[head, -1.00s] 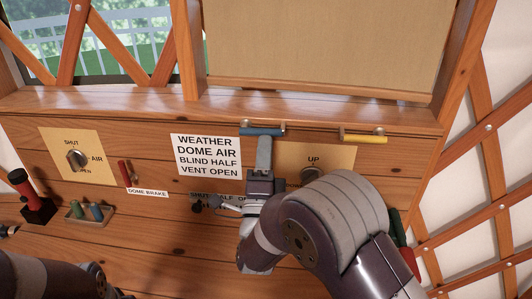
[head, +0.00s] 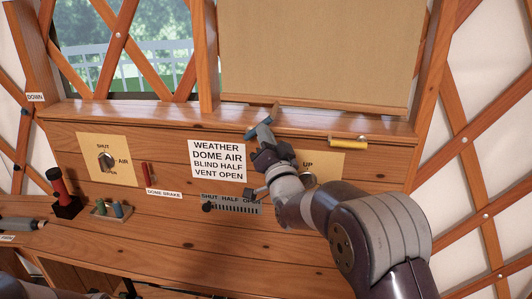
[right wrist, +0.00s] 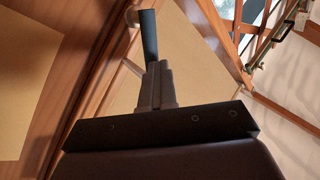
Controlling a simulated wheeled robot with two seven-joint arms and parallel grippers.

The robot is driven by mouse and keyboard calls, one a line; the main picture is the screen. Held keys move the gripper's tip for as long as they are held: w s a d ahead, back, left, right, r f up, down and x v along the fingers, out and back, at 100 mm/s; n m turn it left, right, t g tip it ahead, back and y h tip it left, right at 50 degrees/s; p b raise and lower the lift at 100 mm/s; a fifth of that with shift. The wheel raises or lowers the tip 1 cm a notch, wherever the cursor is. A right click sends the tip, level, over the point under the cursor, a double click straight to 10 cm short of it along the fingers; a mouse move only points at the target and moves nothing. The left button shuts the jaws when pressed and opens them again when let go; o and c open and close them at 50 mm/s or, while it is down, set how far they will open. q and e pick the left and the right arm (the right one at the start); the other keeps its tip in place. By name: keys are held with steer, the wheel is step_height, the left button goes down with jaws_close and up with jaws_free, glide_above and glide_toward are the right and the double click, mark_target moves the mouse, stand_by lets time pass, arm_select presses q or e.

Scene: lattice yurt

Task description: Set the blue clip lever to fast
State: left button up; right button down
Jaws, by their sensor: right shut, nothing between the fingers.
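Part of the lever's mount is hidden by my gripper. My left gripper is not in view.
A yellow clip lever (head: 348,142) lies level to the right. A white sign (head: 217,160), a SHUT/AIR knob (head: 106,161), a red dome brake lever (head: 147,174) and a slotted slider panel (head: 232,205) are on the wooden panel. My right arm covers part of the UP plate (head: 325,164).

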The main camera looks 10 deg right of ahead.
steer(key=n+g+p, duration=0.1)
steer(key=n, duration=0.1)
steer(key=a+r+n+g+y+p, duration=0.1)
steer(key=n, duration=0.1)
steer(key=a+r+n+g+p, duration=0.1)
steer(key=n, duration=0.2)
steer(key=shift+w+g, duration=0.3)
steer(key=shift+w, duration=0.1)
steer(key=shift+f, duration=0.15)
